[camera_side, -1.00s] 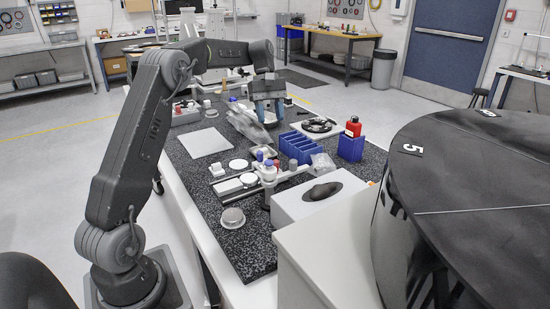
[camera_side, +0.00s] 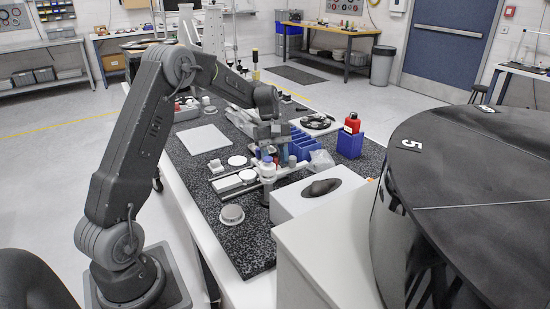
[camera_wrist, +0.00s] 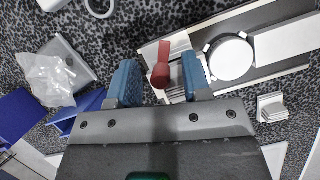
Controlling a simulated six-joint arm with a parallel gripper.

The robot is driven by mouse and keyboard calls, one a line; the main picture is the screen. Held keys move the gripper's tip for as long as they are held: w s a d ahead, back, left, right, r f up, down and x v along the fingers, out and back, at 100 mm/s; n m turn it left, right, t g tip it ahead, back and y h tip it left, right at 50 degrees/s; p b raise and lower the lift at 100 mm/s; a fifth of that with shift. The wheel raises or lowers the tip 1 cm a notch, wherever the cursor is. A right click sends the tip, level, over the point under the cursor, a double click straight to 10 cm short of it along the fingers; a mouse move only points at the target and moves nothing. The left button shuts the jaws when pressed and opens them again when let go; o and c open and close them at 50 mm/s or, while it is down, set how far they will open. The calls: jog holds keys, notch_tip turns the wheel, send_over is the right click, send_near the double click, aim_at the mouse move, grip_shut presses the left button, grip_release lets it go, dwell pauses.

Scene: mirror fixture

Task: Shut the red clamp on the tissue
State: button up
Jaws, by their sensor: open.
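The red clamp (camera_wrist: 162,68) shows in the wrist view as a red bar with a rounded end, at the left end of a metal rail fixture (camera_wrist: 285,42). My gripper (camera_wrist: 159,78) is open, with a blue finger on either side of the red clamp. Contact cannot be told. In the side view my gripper (camera_side: 272,150) is low over the fixture and hides most of the clamp. I cannot make out a tissue in the clamp. A white box (camera_side: 300,203) with a dark oval top stands in front of the fixture.
A round white cap (camera_wrist: 229,58) sits on the rail close to the right finger. A crumpled clear bag (camera_wrist: 55,78) lies left. Blue bins (camera_side: 304,142) and a blue holder with a red bottle (camera_side: 352,125) stand beyond. A white plate (camera_side: 205,139) lies left on the speckled top.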

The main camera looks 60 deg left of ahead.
grip_shut()
jog(key=n+t, duration=0.1)
jog(key=n, duration=0.3)
jog(key=shift+s+a+t, duration=0.15)
jog(key=shift+s+t, duration=0.25)
grip_release()
dwell(0.3)
jog(key=shift+r, duration=0.1)
jog(key=w+v, duration=0.1)
jog(key=v, duration=1.2)
jog(key=shift+s+a+r, duration=0.25)
jog(key=shift+s, duration=0.2)
